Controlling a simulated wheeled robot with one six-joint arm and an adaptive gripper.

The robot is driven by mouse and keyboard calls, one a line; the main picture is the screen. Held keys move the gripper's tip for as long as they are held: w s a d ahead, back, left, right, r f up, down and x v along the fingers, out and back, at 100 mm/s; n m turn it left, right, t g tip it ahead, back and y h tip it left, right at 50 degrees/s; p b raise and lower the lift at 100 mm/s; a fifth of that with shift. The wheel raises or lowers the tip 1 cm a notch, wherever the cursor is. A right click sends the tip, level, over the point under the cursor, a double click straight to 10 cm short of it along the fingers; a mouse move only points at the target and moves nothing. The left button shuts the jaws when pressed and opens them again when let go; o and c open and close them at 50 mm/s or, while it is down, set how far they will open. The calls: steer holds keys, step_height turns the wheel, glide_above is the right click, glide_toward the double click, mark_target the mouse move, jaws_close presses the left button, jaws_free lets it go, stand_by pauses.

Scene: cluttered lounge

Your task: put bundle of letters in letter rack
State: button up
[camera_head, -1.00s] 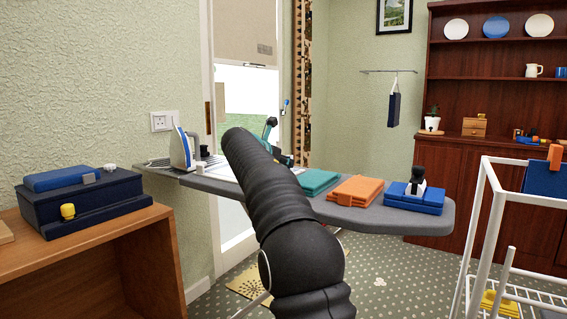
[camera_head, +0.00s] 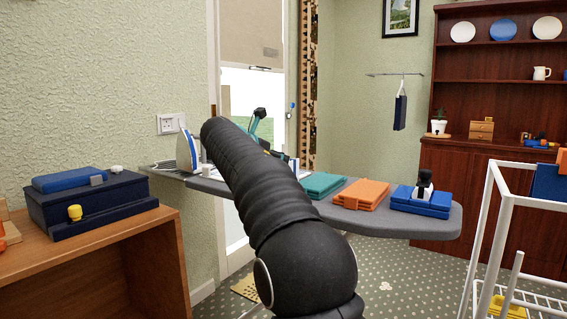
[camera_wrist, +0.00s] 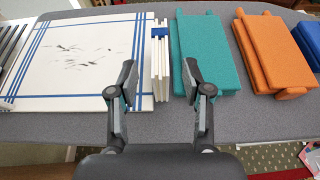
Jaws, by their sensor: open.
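A cream layered bundle with a blue band (camera_wrist: 155,72), apparently the bundle of letters, stands narrow edge up on the grey ironing board in the wrist view. My gripper (camera_wrist: 160,68) is open, with one finger on either side of the bundle's line. I see no clear grip on it; whether a finger touches it is unclear. In the head view my arm hides the bundle and most of the gripper. I cannot identify a letter rack in either view.
A white blue-striped cloth (camera_wrist: 85,60) lies left of the bundle. A teal folded cloth (camera_wrist: 208,55) lies close on its right, then an orange one (camera_wrist: 275,50). An iron (camera_head: 187,150) stands at the board's far end. A wooden desk (camera_head: 110,240) carries a navy box (camera_head: 95,195).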

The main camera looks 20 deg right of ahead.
steer(key=v, duration=0.3)
steer(key=shift+s+a, duration=0.15)
